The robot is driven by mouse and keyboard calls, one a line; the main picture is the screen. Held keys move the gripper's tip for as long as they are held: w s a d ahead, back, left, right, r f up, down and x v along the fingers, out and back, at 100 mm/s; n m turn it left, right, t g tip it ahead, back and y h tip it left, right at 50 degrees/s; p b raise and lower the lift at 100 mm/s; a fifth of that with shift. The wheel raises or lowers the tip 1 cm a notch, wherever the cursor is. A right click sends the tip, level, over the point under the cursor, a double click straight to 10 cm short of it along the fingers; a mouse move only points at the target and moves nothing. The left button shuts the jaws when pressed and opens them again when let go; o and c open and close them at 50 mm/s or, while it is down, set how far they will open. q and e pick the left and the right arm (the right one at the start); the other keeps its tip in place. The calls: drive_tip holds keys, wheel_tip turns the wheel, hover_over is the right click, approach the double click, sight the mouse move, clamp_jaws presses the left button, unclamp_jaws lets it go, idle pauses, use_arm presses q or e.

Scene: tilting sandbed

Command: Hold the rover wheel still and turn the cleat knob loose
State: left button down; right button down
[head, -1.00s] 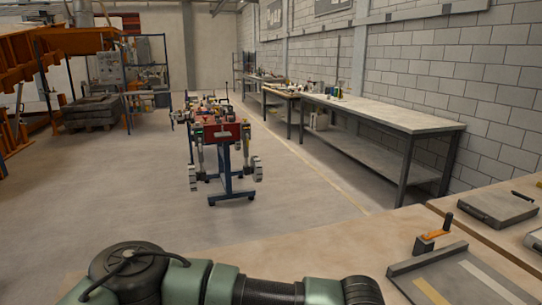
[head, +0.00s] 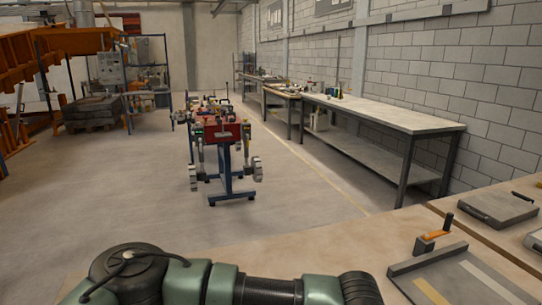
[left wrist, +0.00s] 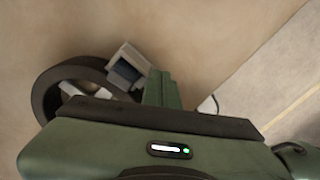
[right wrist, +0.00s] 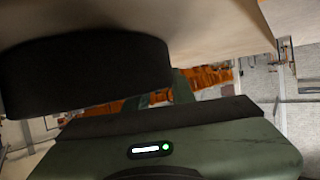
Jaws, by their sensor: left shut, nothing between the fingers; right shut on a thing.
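The rover wheel shows in the left wrist view as a dark ring (left wrist: 50,88) with pale parts inside it, over a tan surface. A pale block with a dark grey face (left wrist: 126,70) stands at its right side; I cannot tell if this is the cleat knob. My left gripper (left wrist: 158,78) is shut and empty, its green fingers beside this block. In the right wrist view the black tyre (right wrist: 85,75) fills the upper left. My right gripper (right wrist: 172,82) is shut on the wheel; its grip is mostly hidden by the tyre.
A rover on a blue stand (head: 229,185) is farther off on open floor. A long workbench (head: 385,115) lines the wall.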

drive_tip(key=shift+d+f, duration=0.1)
drive_tip(key=shift+f, duration=0.2)
use_arm(q)
wheel_tip(320, 180, up, 6)
idle(0.3)
use_arm(e)
drive_tip(key=c, duration=1.1)
unclamp_jaws()
use_arm(q)
drive_tip(key=shift+d, duration=0.1)
use_arm(e)
drive_tip(key=shift+w+r, duration=0.1)
